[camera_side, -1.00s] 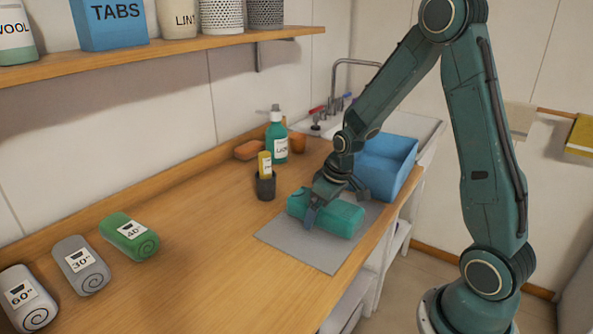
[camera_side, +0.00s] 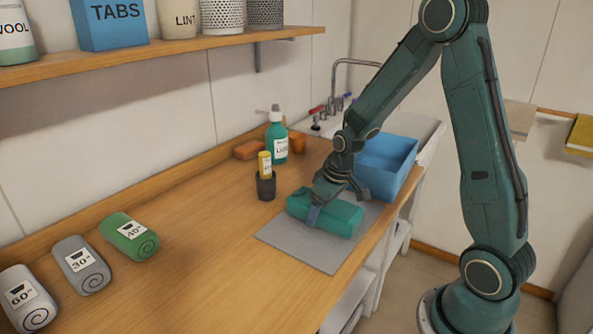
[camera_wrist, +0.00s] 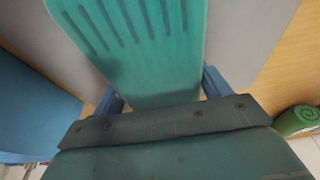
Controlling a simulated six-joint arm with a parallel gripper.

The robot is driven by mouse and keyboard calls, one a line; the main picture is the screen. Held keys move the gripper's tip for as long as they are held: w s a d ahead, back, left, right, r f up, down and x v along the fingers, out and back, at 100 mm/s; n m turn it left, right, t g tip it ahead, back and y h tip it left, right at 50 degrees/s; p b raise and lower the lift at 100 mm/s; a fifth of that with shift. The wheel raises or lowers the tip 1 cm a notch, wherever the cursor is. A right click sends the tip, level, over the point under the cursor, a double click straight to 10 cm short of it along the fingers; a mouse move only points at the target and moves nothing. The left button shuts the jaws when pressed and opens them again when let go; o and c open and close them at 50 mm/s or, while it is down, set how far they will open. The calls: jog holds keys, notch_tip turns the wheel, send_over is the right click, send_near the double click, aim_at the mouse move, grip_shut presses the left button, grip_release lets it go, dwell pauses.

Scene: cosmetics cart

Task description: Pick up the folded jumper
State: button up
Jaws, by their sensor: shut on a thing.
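The folded jumper is a teal-green, rounded bundle (camera_side: 340,217) lying on a grey mat (camera_side: 300,248) on the wooden counter. In the wrist view the jumper (camera_wrist: 150,45) shows ribbed lines and runs up between the jaws. My gripper (camera_side: 320,208) reaches down over the jumper from above, with one blue finger against its near side. In the wrist view my gripper (camera_wrist: 162,92) has a blue finger on each side of the jumper, shut on it. The far finger is hidden in the side view. The jumper appears to rest on the mat.
A blue bin (camera_side: 386,165) stands close behind the jumper. A dark cup with a yellow item (camera_side: 266,186) and a teal bottle (camera_side: 277,140) stand to the left. Rolled towels (camera_side: 130,236) lie at the far left. The counter between is clear.

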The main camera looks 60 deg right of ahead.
jog(key=shift+r, duration=0.1)
notch_tip(320, 180, up, 20)
dwell(0.7)
dwell(0.5)
